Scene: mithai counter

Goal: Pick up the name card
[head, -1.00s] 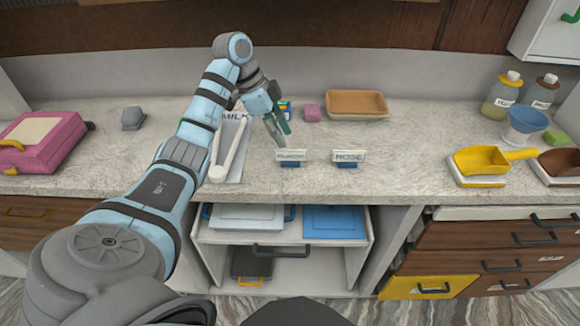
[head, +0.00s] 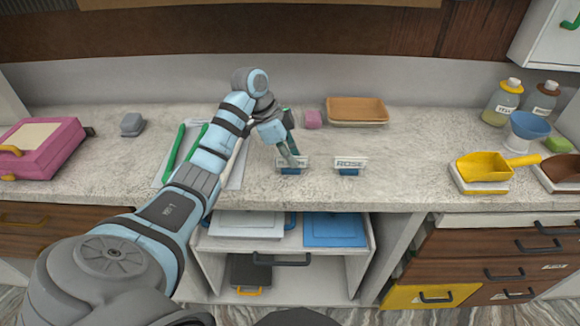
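Two small name cards stand on blue bases near the counter's front edge. The left card (head: 301,163) is partly covered by my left gripper, so its lettering is only partly readable. The right card (head: 350,163) reads ROSE and stands clear. My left gripper (head: 291,161) points down with its fingertips at the left card, overlapping its upper part. Whether the fingers are spread around the card or closed on it cannot be told. The card appears upright at the counter. My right gripper is not in view.
A tray with green bars (head: 174,152) lies under my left arm. A yellow scoop (head: 484,165) stands right and a pink case (head: 40,148) left. Counter between ROSE and the scoop is clear.

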